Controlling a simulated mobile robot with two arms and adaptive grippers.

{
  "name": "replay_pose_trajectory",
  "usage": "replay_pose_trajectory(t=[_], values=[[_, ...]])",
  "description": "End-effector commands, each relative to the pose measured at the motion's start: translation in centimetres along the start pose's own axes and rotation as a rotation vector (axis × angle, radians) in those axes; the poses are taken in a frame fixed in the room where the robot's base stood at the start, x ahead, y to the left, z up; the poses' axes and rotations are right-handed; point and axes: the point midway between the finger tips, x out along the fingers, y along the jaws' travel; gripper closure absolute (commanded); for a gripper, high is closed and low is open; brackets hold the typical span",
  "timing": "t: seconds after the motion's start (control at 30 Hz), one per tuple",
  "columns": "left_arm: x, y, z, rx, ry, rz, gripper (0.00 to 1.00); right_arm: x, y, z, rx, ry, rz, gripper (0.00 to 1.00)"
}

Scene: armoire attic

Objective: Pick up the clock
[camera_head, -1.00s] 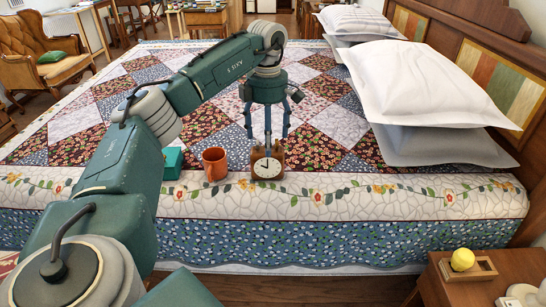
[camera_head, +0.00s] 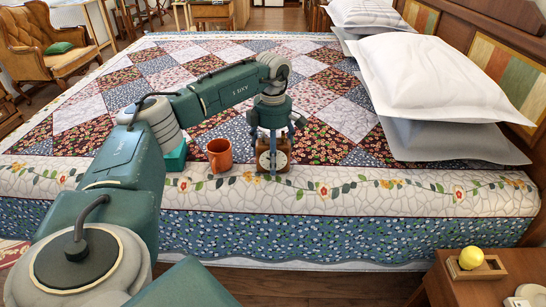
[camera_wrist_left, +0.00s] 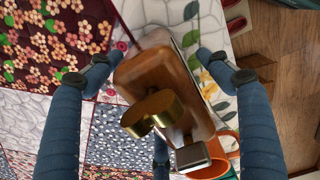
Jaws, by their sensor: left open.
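The clock (camera_head: 282,160), a small brown wooden block with a round white face, stands upright on the near edge of the bed's quilt. In the left wrist view its wooden top (camera_wrist_left: 158,73) and brass handle (camera_wrist_left: 150,113) show from above. My left gripper (camera_head: 272,158) points straight down over the clock, with its fingers spread around it. One finger hides part of the face. In the left wrist view the open fingers lie on both sides of the clock, with a gap visible at the left finger. My right gripper is in no view.
An orange mug (camera_head: 219,155) stands just left of the clock, and a teal box (camera_head: 174,158) is left of the mug. White pillows (camera_head: 430,80) lie at the right by the headboard. A nightstand with a yellow ball (camera_head: 471,258) is at the lower right.

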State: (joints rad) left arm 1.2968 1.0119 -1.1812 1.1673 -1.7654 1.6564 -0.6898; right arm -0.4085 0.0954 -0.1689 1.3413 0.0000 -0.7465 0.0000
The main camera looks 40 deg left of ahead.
Motion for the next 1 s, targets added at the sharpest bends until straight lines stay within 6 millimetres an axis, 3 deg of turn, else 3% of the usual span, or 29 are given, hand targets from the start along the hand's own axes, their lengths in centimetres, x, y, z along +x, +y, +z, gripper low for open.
replay_pose_trajectory(t=[0.27, 0.37, 0.63, 0.87, 1.0], values=[[0.5, 0.0, 0.0, 0.001, -0.001, 0.000, 0.22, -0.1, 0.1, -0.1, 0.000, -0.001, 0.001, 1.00], [0.5, 0.0, 0.0, 0.001, -0.001, 0.000, 0.38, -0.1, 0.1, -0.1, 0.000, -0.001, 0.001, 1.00], [0.4, 0.0, 0.1, 0.001, -0.001, 0.000, 0.92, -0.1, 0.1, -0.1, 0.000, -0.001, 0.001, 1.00], [0.2, 0.0, 0.1, 0.001, -0.004, 0.001, 0.93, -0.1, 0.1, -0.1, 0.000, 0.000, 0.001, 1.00], [-1.1, 0.1, 0.2, 0.001, -0.006, 0.004, 0.93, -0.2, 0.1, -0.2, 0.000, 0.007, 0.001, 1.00]])
